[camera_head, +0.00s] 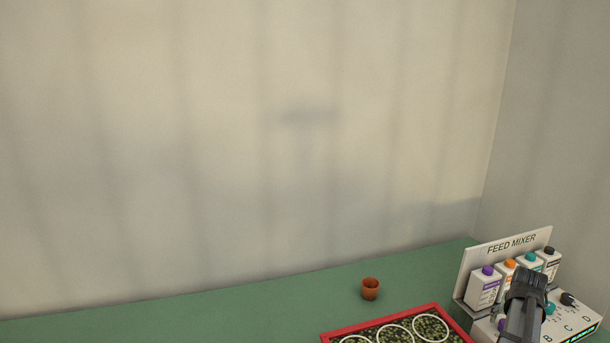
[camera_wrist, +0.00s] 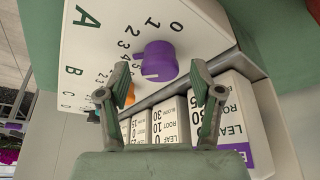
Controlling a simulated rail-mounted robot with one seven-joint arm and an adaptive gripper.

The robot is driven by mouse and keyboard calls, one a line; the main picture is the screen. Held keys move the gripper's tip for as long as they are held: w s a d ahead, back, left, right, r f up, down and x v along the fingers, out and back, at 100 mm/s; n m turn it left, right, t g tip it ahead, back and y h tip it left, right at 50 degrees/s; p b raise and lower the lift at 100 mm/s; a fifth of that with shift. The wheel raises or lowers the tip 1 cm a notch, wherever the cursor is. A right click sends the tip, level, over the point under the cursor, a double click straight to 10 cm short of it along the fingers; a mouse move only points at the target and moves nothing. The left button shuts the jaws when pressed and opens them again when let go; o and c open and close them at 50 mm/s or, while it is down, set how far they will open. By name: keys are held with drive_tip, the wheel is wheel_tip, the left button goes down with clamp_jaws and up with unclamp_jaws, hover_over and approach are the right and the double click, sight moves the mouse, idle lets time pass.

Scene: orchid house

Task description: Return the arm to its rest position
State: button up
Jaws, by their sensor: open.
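My gripper (camera_wrist: 158,88) shows in the wrist view with its two fingers spread apart and nothing between them. It is over the feed mixer panel, with the purple knob (camera_wrist: 157,62) just beyond the fingertips, toward the top. I cannot tell whether a finger touches the knob. In the head view, the dark end of my arm (camera_head: 524,300) is at the lower right, in front of the feed mixer (camera_head: 580,318) and hiding part of its panel. The fingers cannot be made out clearly there.
Several bottles, one with a purple cap (camera_head: 484,288), stand in a row behind the panel, against the FEED MIXER sign (camera_head: 511,246). A terracotta pot (camera_head: 370,289) stands on the green bench (camera_head: 220,318). A red-rimmed tray (camera_head: 345,331) with white rings lies in front. The bench's left is clear.

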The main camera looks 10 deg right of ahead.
drive_tip(key=v, duration=1.2)
drive_tip(key=x, duration=1.1)
drive_tip(key=shift+w+d+f, duration=0.1)
drive_tip(key=shift+f, duration=0.15)
drive_tip(key=shift+d+f, duration=0.1)
drive_tip(key=shift+f, duration=0.15)
drive_tip(key=shift+r+n+t, duration=0.1)
drive_tip(key=shift+n+t, duration=0.2)
drive_tip(key=shift+n, duration=0.6)
drive_tip(key=n+y, duration=0.1)
drive_tip(key=n, duration=0.1)
drive_tip(key=n+y, duration=0.1)
drive_tip(key=n, duration=0.1)
drive_tip(key=shift+d+n+t, duration=0.2)
drive_tip(key=shift+n+t, duration=0.1)
drive_tip(key=shift+t, duration=0.1)
drive_tip(key=b+v, duration=0.2)
drive_tip(key=v, duration=1.2)
drive_tip(key=shift+a+r, duration=0.15)
